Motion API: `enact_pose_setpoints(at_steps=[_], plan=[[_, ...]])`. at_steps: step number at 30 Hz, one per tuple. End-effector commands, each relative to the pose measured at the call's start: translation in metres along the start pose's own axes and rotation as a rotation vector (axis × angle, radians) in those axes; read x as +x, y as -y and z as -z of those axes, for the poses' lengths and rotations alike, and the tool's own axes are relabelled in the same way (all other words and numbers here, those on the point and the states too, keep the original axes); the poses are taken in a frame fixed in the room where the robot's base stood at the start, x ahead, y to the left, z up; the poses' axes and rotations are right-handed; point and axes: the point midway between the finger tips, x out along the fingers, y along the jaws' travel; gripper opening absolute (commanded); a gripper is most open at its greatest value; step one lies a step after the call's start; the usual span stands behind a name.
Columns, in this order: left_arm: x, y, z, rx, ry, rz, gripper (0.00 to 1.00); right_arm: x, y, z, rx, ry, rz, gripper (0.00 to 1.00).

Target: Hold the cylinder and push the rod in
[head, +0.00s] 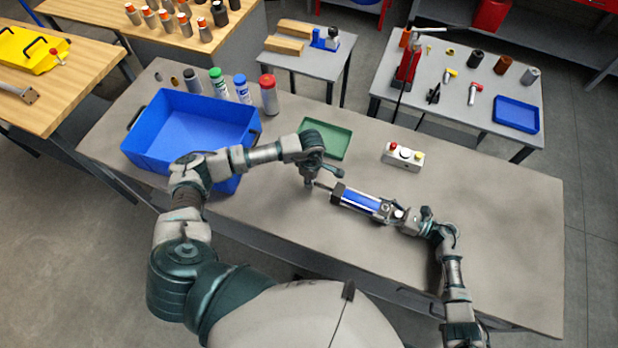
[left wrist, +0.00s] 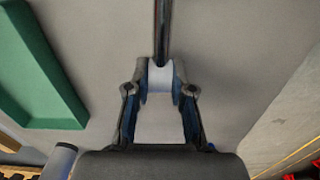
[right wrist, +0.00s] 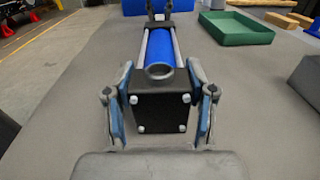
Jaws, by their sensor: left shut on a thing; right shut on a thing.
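The cylinder (head: 358,200) is blue with black end caps and lies over the grey table. Its square black end cap (right wrist: 160,108) fills the middle of the right wrist view. My right gripper (head: 398,214) is shut on that end cap, one finger on each side. The rod (head: 323,186) comes out of the cylinder's left end. My left gripper (head: 312,184) is at the rod's free end. In the left wrist view the fingers (left wrist: 160,92) are closed on a pale end piece of the metal rod (left wrist: 162,35). Part of the rod stands outside the cylinder.
A green tray (head: 325,139) lies behind my left gripper, and a control box with buttons (head: 403,157) stands behind the cylinder. A blue bin (head: 190,135) and several spray cans (head: 243,90) are at the left. The table's right part is clear.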

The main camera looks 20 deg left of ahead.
Motion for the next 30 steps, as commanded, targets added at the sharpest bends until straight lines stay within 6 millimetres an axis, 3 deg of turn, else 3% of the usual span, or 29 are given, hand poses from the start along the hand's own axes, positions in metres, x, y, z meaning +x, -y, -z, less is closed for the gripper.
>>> enact_pose_setpoints(at_steps=[30], plan=[[-0.001, -0.001, -0.02, 0.003, 0.008, -0.004, 0.0, 0.002, -0.001, -0.001, -0.001, 0.003, -0.005, 0.0]])
